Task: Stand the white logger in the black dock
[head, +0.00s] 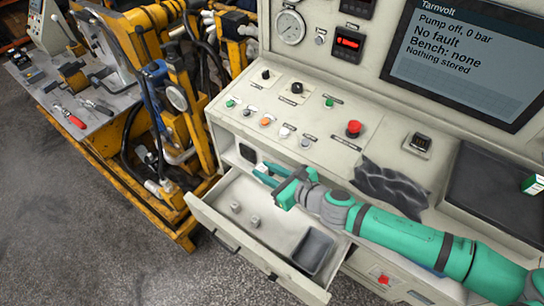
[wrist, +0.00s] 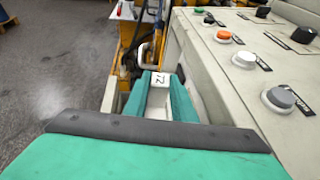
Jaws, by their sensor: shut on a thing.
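My gripper (head: 266,175) reaches over the open drawer, close to the front of the console. In the wrist view its green fingers (wrist: 160,98) are shut on a small white block with dark characters on its end, which looks like the white logger (wrist: 158,80). The logger is hard to make out between the fingers in the head view. A black square piece (head: 247,153) sits in the recess at the console's left front, just beyond the fingertips. It may be the dock, but I cannot tell for sure.
The open drawer (head: 207,212) holds two small pale blocks (head: 245,215) and a dark grey bin (head: 314,251). Knobs and buttons (head: 353,128) stand up from the console's sloping panel. A crumpled dark cloth (head: 390,184) lies beside my arm. A yellow-framed machine (head: 175,95) stands at left.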

